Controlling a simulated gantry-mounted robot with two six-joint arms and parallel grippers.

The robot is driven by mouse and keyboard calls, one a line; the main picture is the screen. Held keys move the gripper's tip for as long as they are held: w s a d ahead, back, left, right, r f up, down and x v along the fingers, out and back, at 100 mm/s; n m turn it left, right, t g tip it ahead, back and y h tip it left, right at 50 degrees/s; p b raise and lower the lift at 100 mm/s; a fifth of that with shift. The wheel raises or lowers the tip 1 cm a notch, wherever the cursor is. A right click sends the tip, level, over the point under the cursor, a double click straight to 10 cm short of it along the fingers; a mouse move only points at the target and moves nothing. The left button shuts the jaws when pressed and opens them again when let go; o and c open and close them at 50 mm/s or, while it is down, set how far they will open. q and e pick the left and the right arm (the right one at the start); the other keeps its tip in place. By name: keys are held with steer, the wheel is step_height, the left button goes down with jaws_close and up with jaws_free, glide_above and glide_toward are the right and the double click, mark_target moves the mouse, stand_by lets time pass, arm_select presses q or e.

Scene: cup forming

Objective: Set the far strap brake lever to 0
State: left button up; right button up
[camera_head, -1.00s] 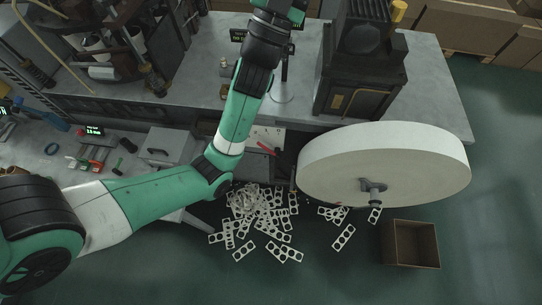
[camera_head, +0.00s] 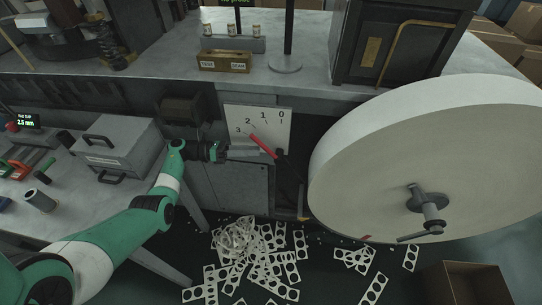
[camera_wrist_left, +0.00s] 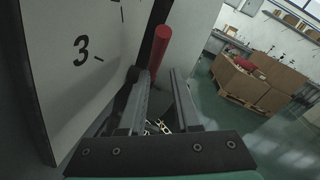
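The far strap brake lever (camera_head: 262,145) has a red handle and stands in front of a white dial plate (camera_head: 284,128) numbered 0 to 3. The handle slants up and left, pointing close to the 3. My left gripper (camera_head: 256,153) is just left of the lever, its fingers reaching right toward the handle. In the left wrist view, the fingers (camera_wrist_left: 161,76) are open with a gap between them, and the red handle (camera_wrist_left: 160,50) rises at their tips. I cannot tell whether they touch it. My right gripper is out of view.
A large white reel (camera_head: 350,180) stands right of the dial, with a small red piece (camera_head: 366,238) at its lower edge. A grey box (camera_head: 118,145) is on the left bench. Punched strips (camera_head: 285,250) litter the floor. An open carton (camera_head: 462,282) is at lower right.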

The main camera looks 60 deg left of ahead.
arm_select(q)
steer(key=m, duration=0.1)
steer(key=a+r+m, duration=0.1)
steer(key=m, duration=0.2)
steer(key=shift+s+a+r, duration=0.35)
steer(key=shift+r, duration=0.05)
steer(key=b+x, duration=0.1)
steer(key=x, duration=0.6)
steer(key=shift+w+d+r+b, duration=0.15)
steer(key=shift+w+d+b, duration=0.05)
steer(key=shift+w+b, duration=0.15)
steer(key=shift+s, duration=0.1)
jaws_close()
stand_by(0.5)
